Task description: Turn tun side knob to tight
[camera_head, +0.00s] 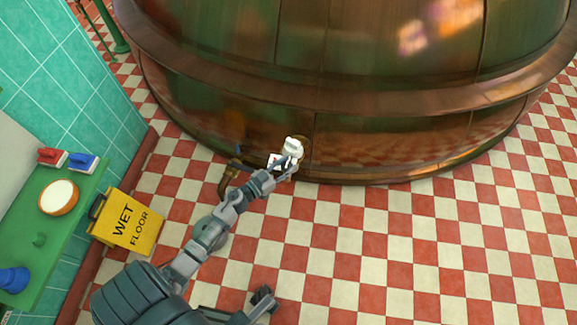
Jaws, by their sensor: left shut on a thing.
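The copper tun (400,140) fills the top of the view, a broad, shiny, rounded vessel with a thick rim band. My left arm reaches up from the lower left to the low side of the tun. My left gripper (290,155) is shut against the tun's side, on what looks like the side knob. The gripper's pale fingers cover the knob almost wholly, so its shape and turn cannot be read. A brownish round edge shows just right of the fingers.
A brass pipe (226,182) bends down left of my gripper. A yellow wet floor sign (128,222) stands at the left by a green shelf (75,215) with a bowl (59,197), a red brush (50,156) and a blue brush (82,162). The checkered floor at right is clear.

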